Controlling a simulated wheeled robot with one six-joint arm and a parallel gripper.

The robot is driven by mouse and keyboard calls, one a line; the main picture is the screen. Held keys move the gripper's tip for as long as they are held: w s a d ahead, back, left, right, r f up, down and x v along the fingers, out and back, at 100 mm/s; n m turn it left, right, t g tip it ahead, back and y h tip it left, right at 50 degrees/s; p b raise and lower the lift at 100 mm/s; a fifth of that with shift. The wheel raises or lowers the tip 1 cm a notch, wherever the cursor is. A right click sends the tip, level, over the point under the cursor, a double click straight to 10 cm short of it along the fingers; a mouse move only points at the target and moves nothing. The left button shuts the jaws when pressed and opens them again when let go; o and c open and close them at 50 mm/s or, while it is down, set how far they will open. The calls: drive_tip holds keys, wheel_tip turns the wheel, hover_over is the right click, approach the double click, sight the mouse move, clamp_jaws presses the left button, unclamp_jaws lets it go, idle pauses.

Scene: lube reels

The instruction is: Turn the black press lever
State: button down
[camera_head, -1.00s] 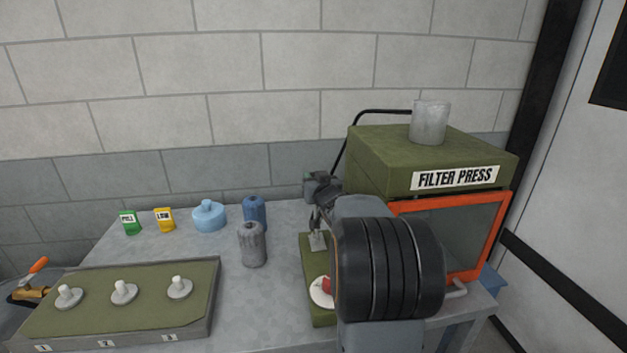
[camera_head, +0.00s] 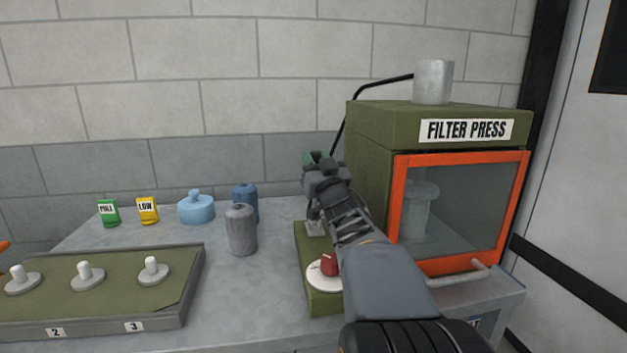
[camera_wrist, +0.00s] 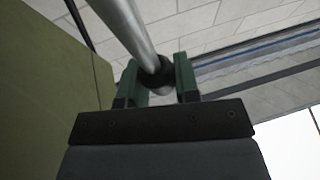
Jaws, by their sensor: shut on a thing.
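My gripper (camera_head: 318,160) is at the left side of the green filter press (camera_head: 375,150), above the narrow green base plate (camera_head: 318,300). In the wrist view its green-tipped fingers (camera_wrist: 157,75) are shut around the dark knob (camera_wrist: 155,80) at the end of a grey metal rod (camera_wrist: 128,25), which appears to be the press lever. In the head view my gripper and arm hide most of this lever; a small metal fitting (camera_head: 315,228) shows on the plate below. A bent black rod (camera_head: 375,85) runs along the press's upper left, behind my gripper.
A red button (camera_head: 329,264) on a white disc sits beside my forearm. The press has an orange-framed glass door (camera_head: 402,205) and a grey cylinder (camera_head: 433,82) on top. Grey (camera_head: 241,230) and blue (camera_head: 246,195) canisters stand left; a numbered peg tray (camera_head: 120,295) lies farther left.

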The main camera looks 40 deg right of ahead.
drive_tip(key=shift+s+a+f+t+b, duration=0.15)
drive_tip(key=shift+s+a+t+b, duration=0.2)
drive_tip(key=shift+s+b, duration=0.55)
drive_tip(key=shift+w, duration=0.25)
drive_tip(key=c, duration=0.8)
unclamp_jaws()
drive_tip(key=shift+c, duration=0.2)
drive_tip(key=v, duration=0.7)
drive_tip(key=shift+s+b, duration=0.2)
drive_tip(key=shift+b, duration=0.25)
drive_tip(key=shift+f, duration=0.1)
